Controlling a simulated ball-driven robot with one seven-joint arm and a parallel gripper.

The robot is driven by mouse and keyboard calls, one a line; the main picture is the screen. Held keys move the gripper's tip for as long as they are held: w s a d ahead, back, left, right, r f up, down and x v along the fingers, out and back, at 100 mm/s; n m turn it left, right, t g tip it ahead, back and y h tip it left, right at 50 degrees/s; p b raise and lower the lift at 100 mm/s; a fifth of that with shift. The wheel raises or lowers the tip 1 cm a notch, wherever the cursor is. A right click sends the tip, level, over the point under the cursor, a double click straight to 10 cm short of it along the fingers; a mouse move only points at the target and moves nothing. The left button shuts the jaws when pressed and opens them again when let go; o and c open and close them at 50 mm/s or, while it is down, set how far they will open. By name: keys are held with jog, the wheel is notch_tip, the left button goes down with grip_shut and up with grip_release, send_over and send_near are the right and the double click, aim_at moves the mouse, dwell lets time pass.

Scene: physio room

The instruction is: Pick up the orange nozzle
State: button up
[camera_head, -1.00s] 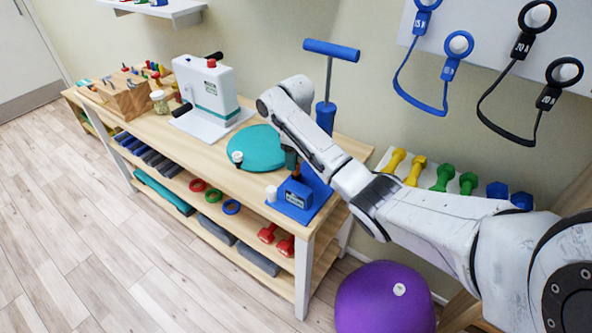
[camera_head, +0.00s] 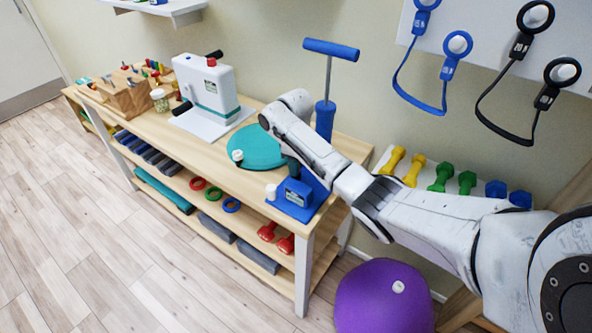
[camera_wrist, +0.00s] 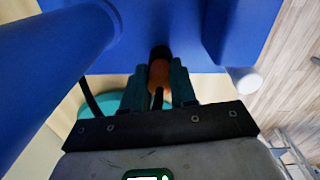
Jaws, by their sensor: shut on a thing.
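The orange nozzle (camera_wrist: 158,73) shows in the wrist view between the dark teal fingers of my gripper (camera_wrist: 158,82), which is shut on it. Its far end is dark and lies close to the blue pump body (camera_wrist: 255,25); I cannot tell whether they touch. In the head view the blue hand pump (camera_head: 325,115) stands on the right end of the wooden bench, and my gripper (camera_head: 291,166) is low beside it, over its blue base (camera_head: 300,205). The nozzle is hidden there.
A teal disc (camera_head: 262,147) lies left of the pump on the bench (camera_head: 225,173). A white machine (camera_head: 210,88) stands farther left. Coloured dumbbells (camera_head: 441,176) sit on a rack at the right, and a purple ball (camera_head: 375,300) is on the floor.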

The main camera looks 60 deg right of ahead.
grip_shut()
